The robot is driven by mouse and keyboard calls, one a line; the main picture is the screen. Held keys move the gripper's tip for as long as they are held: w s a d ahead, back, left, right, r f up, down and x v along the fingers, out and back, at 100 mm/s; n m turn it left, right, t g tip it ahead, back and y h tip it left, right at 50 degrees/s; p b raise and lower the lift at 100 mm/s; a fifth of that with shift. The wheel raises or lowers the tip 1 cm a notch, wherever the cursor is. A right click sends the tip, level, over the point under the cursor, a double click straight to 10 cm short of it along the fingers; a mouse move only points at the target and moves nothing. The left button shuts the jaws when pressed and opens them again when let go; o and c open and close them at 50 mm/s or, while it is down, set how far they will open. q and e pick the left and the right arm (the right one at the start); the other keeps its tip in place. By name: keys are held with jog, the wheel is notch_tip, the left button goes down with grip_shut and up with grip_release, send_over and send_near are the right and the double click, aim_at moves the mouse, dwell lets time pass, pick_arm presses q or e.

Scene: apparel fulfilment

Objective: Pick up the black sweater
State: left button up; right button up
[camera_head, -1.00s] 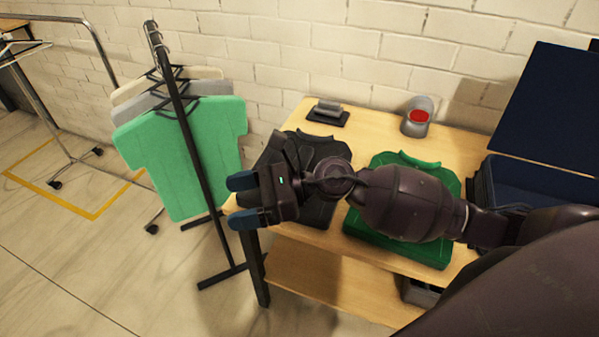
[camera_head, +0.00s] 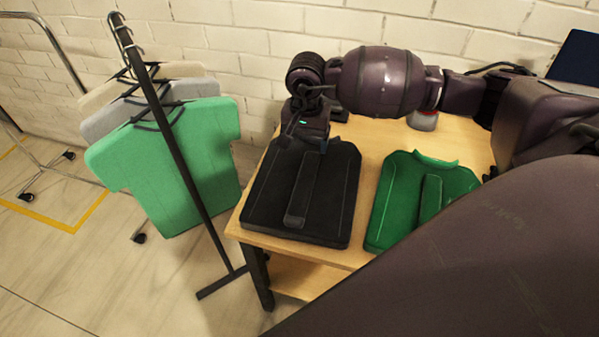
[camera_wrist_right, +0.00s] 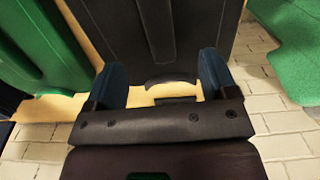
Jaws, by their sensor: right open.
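The black sweater (camera_head: 275,200) lies folded flat on the wooden table, near its left end. In the right wrist view the black sweater (camera_wrist_right: 150,30) fills the top middle, beyond the fingers. My right gripper (camera_head: 308,142) is at the sweater's far, collar edge, pointing down. In the wrist view its two blue fingers (camera_wrist_right: 163,85) are spread apart with nothing held between them. I cannot tell whether the fingertips touch the sweater. My left gripper is not in view.
A green folded garment (camera_head: 405,205) lies right of the sweater on the table (camera_head: 365,165). A rack with a black post (camera_head: 180,150) holds hanging shirts, the front one green (camera_head: 185,170), left of the table. A grey device (camera_head: 424,120) stands near the wall.

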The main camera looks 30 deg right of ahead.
send_over(307, 172)
jog(key=f, duration=0.4)
jog(key=shift+s+a+f, duration=0.25)
jog(key=shift+a, duration=0.15)
jog(key=shift+w+d+f, duration=0.1)
jog(key=shift+d+f, duration=0.1)
jog(key=shift+f, duration=1.3)
jog(key=shift+w+d+f, duration=0.1)
jog(key=shift+d+f, duration=0.05)
jog(key=shift+f, duration=1.35)
jog(key=c, duration=1.4)
